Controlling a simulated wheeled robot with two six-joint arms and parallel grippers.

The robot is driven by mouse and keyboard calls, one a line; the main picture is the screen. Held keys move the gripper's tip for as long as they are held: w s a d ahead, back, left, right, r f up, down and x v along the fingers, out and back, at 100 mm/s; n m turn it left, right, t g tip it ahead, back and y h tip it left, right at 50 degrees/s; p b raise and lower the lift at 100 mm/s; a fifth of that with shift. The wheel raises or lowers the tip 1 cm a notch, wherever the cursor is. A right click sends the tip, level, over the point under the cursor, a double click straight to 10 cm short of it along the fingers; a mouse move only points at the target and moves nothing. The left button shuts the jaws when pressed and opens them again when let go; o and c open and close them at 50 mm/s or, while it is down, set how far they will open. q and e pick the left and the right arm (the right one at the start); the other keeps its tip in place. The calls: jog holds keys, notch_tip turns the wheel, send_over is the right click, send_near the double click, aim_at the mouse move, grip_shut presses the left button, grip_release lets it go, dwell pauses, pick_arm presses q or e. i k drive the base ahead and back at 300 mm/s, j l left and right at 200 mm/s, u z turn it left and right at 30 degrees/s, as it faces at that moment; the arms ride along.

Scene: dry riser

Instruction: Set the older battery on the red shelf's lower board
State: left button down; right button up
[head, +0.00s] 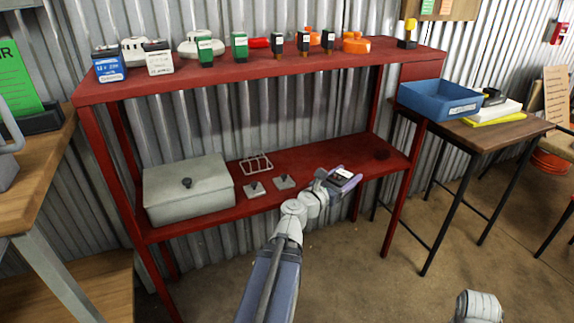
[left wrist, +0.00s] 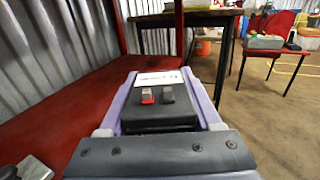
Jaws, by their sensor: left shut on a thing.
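The red shelf has a lower board (head: 310,160), which also shows at the left of the left wrist view (left wrist: 60,115). My left gripper (head: 343,181) is at the front edge of this board, towards its right part. It is shut on a black battery (head: 342,174) with a white label. In the left wrist view the battery (left wrist: 160,112) lies between the purple fingers, with one red-based terminal and one grey terminal facing me. I cannot tell whether the battery touches the board. My right gripper is out of view.
On the lower board stand a grey lidded box (head: 187,190), a wire rack (head: 256,164) and two small grey plates (head: 284,182). The board's right end is clear apart from a dark round patch. Several small boxes and detectors line the top board (head: 270,70). A blue tray (head: 438,100) is on the right table.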

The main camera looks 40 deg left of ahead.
aim_at(366, 141)
jog(key=i+j, duration=0.65)
jog(key=i+l, duration=0.25)
jog(key=i+l+z, duration=0.05)
jog(key=i, duration=0.05)
